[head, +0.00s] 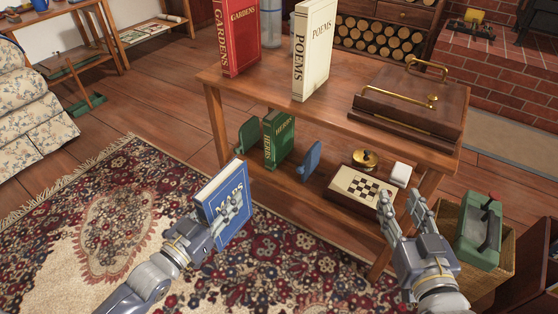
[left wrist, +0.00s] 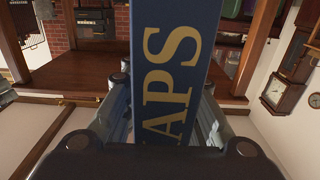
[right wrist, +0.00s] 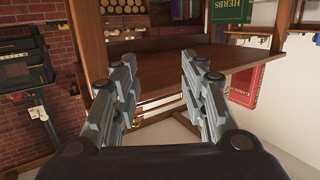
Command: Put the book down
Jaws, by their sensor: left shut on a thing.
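My left gripper (head: 226,219) is shut on the blue "MAPS" book (head: 211,191) and holds it upright over the rug, in front of the shelf unit's left end. The book's spine (left wrist: 172,70) fills the middle of the left wrist view between the fingers. My right gripper (head: 402,207) is open and empty at the right front of the unit; its spread fingers show in the right wrist view (right wrist: 160,95). On the lower shelf (head: 300,187), the green "HERBS" book (head: 279,138) stands between a green bookend (head: 248,139) and a blue bookend (head: 311,161).
The upper shelf (head: 340,98) carries the red "GARDENS" book (head: 238,38), the cream "POEMS" book (head: 314,50) and a brown case (head: 410,100). A basket (head: 505,249) with a green object stands right of the unit.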

